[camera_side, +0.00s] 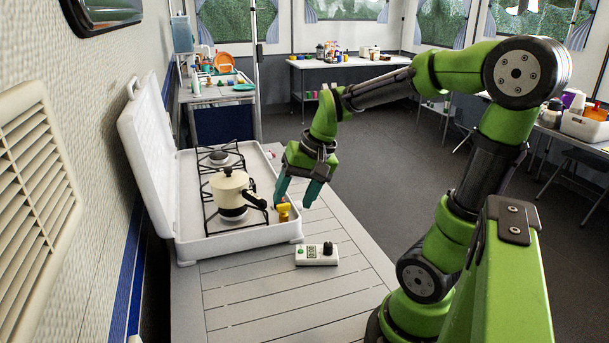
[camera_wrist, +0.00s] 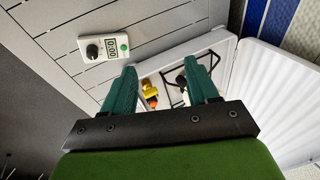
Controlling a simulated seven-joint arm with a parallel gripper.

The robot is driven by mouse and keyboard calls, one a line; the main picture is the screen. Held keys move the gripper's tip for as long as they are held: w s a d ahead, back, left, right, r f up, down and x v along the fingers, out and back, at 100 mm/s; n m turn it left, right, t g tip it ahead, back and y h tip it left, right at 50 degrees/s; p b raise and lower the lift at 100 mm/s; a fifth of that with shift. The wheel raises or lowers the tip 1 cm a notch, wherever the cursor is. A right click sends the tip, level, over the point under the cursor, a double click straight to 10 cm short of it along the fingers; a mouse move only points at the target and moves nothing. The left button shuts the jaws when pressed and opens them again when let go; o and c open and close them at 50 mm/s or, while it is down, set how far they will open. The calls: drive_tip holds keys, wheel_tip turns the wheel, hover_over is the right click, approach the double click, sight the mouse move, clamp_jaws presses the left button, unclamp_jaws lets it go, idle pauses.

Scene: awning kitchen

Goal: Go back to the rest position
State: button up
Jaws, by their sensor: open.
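My gripper (camera_side: 297,192) hangs over the right edge of the white camping stove (camera_side: 235,240), its green fingers apart with nothing between them. In the wrist view, my gripper (camera_wrist: 160,72) also shows two spread fingers. A cream moka pot (camera_side: 230,193) with a black handle stands on the near burner of the stove. A small yellow knob (camera_side: 283,212) with a red-orange part is at the stove's right edge, close below the fingers. The yellow knob also shows between the fingers in the wrist view (camera_wrist: 149,85). The moka pot is mostly hidden there.
A white timer (camera_side: 310,256) with a black dial lies on the slatted grey table (camera_side: 260,305), in front of the stove. The stove's raised lid (camera_side: 150,150) stands at its left. The table's right side and the air above it are clear.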

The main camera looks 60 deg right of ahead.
drive_tip(key=s+a+r+n+t, duration=0.1)
drive_tip(key=s+a+r+n, duration=0.1)
drive_tip(key=a, duration=0.4)
drive_tip(key=s+a+r+n+t, duration=0.2)
drive_tip(key=s+a+n, duration=0.1)
drive_tip(key=a+n, duration=0.1)
drive_tip(key=shift+a+r+y, duration=0.25)
drive_tip(key=shift+a+y, duration=0.15)
drive_tip(key=shift+a, duration=0.5)
